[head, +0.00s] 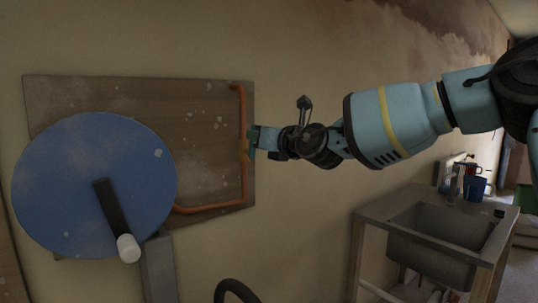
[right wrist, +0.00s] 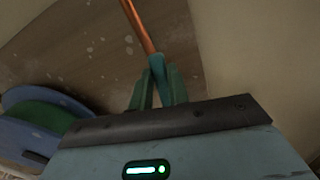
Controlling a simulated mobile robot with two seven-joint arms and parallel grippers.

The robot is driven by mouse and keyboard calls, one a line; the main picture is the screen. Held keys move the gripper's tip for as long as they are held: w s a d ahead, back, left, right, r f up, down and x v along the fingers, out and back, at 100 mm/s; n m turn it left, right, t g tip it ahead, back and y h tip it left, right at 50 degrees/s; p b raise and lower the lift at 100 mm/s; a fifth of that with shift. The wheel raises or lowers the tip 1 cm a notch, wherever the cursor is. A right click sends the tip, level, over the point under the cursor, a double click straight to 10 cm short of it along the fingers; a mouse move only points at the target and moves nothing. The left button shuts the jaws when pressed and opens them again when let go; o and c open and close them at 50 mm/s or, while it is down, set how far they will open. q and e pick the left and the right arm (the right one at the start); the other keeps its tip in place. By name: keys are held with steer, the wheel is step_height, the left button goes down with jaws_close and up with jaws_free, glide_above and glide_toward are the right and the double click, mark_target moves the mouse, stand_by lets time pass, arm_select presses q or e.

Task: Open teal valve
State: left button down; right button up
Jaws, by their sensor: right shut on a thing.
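The teal valve (right wrist: 157,66) shows in the right wrist view as a teal piece at the end of the orange-copper pipe (right wrist: 138,25). My right gripper (right wrist: 160,88) has its two green fingers closed around the near part of it, which they partly hide. In the head view, my right gripper (head: 251,145) reaches in from the right to the upright run of the orange pipe (head: 244,108). The valve is mostly hidden there by the gripper, and how far it is turned cannot be told. My left gripper is not in view.
The pipe runs on a stained wooden board (head: 200,120) on the plaster wall. A large blue reel (head: 70,190) with a crank and white knob (head: 128,248) stands left of the gripper. A sink (head: 435,235) with blue cups (head: 474,188) is at the lower right.

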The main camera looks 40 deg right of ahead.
steer(key=shift+f, duration=0.1)
steer(key=shift+a+n+b, duration=0.5)
steer(key=shift+a+n, duration=0.05)
steer(key=shift+n, duration=0.65)
steer(key=o, duration=0.8)
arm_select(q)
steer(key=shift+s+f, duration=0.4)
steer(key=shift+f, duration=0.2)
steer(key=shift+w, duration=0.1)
